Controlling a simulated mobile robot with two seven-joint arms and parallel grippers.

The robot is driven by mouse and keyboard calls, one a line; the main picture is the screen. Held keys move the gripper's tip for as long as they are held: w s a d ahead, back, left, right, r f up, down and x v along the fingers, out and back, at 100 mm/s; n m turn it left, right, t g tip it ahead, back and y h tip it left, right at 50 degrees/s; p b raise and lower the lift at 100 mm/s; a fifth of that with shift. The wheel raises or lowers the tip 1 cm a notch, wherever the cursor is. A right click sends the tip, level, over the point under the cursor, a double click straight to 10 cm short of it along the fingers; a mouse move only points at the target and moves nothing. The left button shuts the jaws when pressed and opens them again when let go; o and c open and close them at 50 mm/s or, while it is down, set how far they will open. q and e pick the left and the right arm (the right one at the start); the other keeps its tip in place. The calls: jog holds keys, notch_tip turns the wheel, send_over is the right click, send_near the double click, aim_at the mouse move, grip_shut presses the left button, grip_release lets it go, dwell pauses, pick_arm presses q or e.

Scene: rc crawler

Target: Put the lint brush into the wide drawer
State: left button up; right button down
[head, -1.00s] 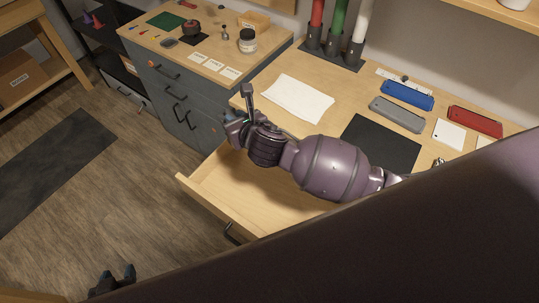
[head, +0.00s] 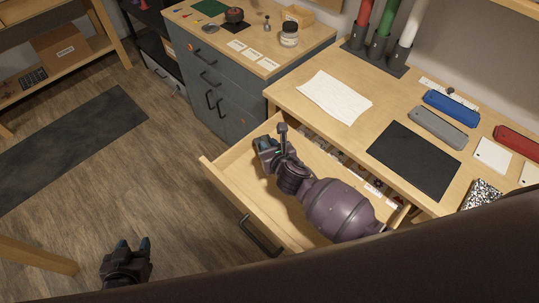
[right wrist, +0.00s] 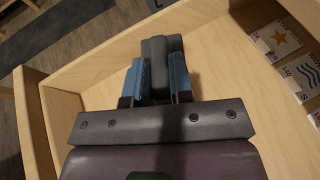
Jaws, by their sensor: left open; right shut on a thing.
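The wide drawer (head: 226,192) is pulled open under the desk top. My right gripper (head: 268,147) is over the open drawer, near its far left corner. It is shut on the lint brush (head: 282,131), whose dark end sticks up beside the fingers in the head view. In the right wrist view the blue-tipped fingers (right wrist: 158,78) close on a grey part of the brush (right wrist: 160,60), with the pale drawer walls (right wrist: 36,125) around. I cannot tell whether the brush touches the drawer floor. My left gripper (head: 126,258) is open and empty above the floor at the lower left.
Picture cards (right wrist: 278,38) lie along one side inside the drawer. The desk top above holds white paper (head: 334,96), a black mat (head: 414,160) and blue, grey and red cases. A grey cabinet (head: 215,85) stands beyond the drawer. Open floor lies to the left.

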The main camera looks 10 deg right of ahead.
notch_tip(320, 180, down, 4)
jog(key=shift+r+b, duration=0.2)
jog(key=shift+b, duration=0.5)
jog(key=shift+f, duration=0.25)
jog(key=shift+f, duration=0.2)
jog(key=c, duration=1)
grip_release()
jog(key=shift+r, duration=0.15)
